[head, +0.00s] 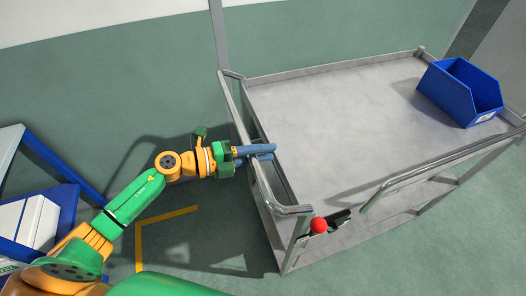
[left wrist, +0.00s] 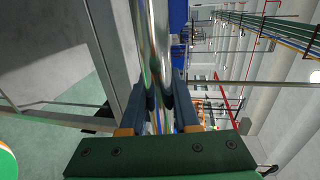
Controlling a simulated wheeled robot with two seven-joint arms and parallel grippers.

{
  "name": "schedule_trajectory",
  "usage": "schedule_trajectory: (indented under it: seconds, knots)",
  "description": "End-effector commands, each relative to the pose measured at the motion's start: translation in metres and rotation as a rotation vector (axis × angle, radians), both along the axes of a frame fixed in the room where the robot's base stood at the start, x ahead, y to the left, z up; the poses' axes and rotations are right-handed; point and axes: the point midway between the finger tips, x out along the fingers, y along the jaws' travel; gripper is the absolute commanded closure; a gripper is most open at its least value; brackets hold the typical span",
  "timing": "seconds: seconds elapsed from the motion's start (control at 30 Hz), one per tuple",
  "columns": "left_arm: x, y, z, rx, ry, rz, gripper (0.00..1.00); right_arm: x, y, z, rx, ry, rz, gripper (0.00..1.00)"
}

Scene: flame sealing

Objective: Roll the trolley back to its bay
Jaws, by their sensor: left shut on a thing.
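The trolley (head: 340,120) is a grey metal cart with a flat top shelf, a lower shelf and tubular rails, standing in the middle and right of the head view. My left gripper (head: 262,152) reaches in from the left and is shut on the upright-looking handle rail (head: 238,112) at the trolley's left end. In the left wrist view the shiny rail (left wrist: 154,45) runs between the two fingers (left wrist: 160,100). Yellow floor lines (head: 165,222) form a corner on the floor left of the trolley. My right gripper is not in view.
A blue bin (head: 458,92) sits on the trolley's far right corner. A red knob (head: 319,225) is at its near left corner. A blue and white unit (head: 32,205) stands at the left edge. Green floor lies open between that unit and the trolley.

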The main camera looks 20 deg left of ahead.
Motion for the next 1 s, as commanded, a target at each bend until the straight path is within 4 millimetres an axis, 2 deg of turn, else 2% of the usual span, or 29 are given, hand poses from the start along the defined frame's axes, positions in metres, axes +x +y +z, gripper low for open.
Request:
schedule_trajectory:
  seconds: [0.4, 0.43, 0.5, 0.53, 0.83, 1.0]
  knots:
    - [0.005, -0.007, 0.0, -0.002, -0.001, 0.0, 1.0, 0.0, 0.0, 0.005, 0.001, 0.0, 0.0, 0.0]
    - [0.005, -0.007, 0.0, -0.002, -0.001, 0.0, 0.62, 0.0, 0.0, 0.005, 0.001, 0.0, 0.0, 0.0]
    - [0.005, -0.007, 0.0, -0.001, -0.001, 0.0, 0.43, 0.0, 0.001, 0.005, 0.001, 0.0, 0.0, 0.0]
    - [0.005, -0.007, 0.0, -0.001, -0.001, 0.0, 0.41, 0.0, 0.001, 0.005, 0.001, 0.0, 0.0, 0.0]
    - [0.003, -0.004, -0.001, 0.0, 0.001, 0.001, 0.41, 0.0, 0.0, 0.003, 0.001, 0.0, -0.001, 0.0]
    - [-0.016, 0.024, 0.0, 0.005, 0.003, 0.0, 0.41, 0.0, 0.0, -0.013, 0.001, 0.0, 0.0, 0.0]
